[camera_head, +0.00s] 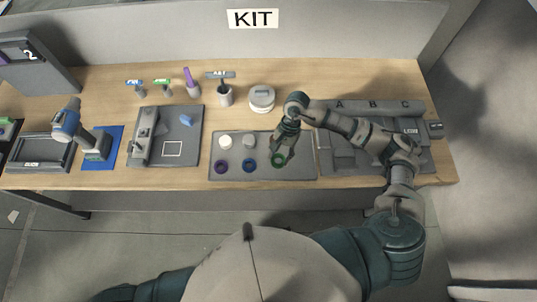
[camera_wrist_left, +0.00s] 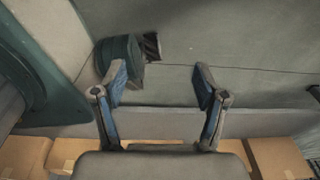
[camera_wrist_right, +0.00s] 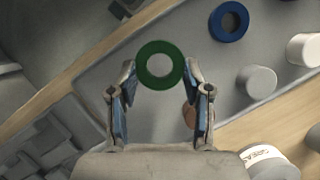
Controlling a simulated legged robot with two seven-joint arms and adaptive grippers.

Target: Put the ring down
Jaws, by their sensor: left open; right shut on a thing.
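A green ring (camera_wrist_right: 160,65) is between the fingertips of my right gripper (camera_wrist_right: 160,80), which is shut on it, in the right wrist view. In the head view the green ring (camera_head: 278,160) is at the right gripper's tips (camera_head: 280,158), over the front right part of a grey tray (camera_head: 262,176). I cannot tell whether the ring touches the tray. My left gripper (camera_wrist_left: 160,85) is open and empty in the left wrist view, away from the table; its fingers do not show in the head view.
On the tray are a blue ring (camera_head: 249,165), a purple ring (camera_head: 221,166), a white cylinder (camera_head: 226,142) and a grey cylinder (camera_head: 249,141). A round container (camera_head: 261,99) stands behind. A grey rack (camera_head: 345,155) lies right; a drill (camera_head: 72,128) stands left.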

